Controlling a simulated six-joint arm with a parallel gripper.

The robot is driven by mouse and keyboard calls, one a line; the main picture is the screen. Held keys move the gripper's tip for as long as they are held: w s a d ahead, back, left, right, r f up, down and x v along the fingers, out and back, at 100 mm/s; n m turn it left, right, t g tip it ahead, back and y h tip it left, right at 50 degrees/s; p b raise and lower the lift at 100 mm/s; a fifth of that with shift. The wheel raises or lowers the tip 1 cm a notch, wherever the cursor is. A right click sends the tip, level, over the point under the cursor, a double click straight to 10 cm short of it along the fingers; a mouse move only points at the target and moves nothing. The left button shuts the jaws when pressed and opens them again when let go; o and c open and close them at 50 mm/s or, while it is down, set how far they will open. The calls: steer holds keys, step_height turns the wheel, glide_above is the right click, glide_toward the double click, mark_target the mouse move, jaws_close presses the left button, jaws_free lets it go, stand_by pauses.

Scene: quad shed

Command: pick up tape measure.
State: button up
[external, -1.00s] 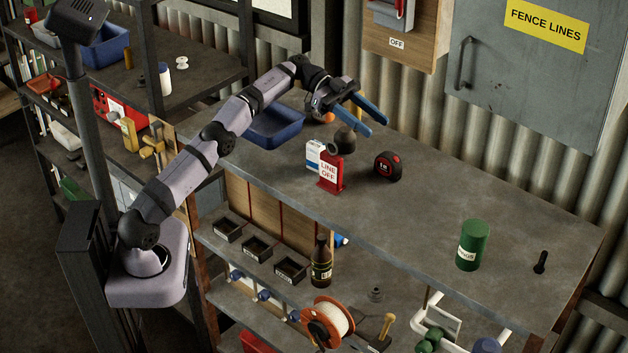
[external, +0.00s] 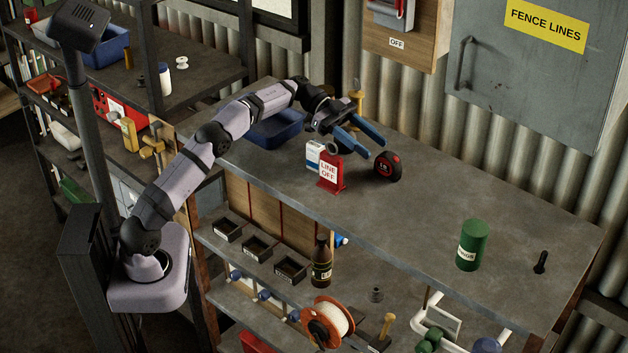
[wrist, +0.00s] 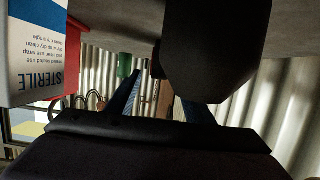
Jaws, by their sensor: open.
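The tape measure (external: 387,166) is round, black and red, and stands on the grey bench top right of the red sign. My gripper (external: 372,148) is open, with its blue fingers pointing down to the right, just above and left of the tape measure in the picture. No contact between them is clear. In the wrist view my blue fingers (wrist: 162,104) are spread apart. A large dark shape fills the upper middle there; I cannot tell what it is. I cannot make out the tape measure for certain in that view.
A red "LINE OFF" sign (external: 331,172) and a white and blue box (external: 314,153) stand close left of my fingers. The box is large in the wrist view (wrist: 35,50). A blue bin (external: 277,130) is behind. A green can (external: 472,245) stands right, with clear bench between.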

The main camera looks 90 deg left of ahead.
mark_target(383, 153)
steer(key=p+x, duration=0.2)
steer(key=x, duration=0.2)
steer(key=shift+w+d, duration=0.15)
steer(key=shift+d, duration=0.05)
steer(key=shift+w+d+f, duration=0.15)
steer(key=shift+w+f, duration=0.05)
jaws_close()
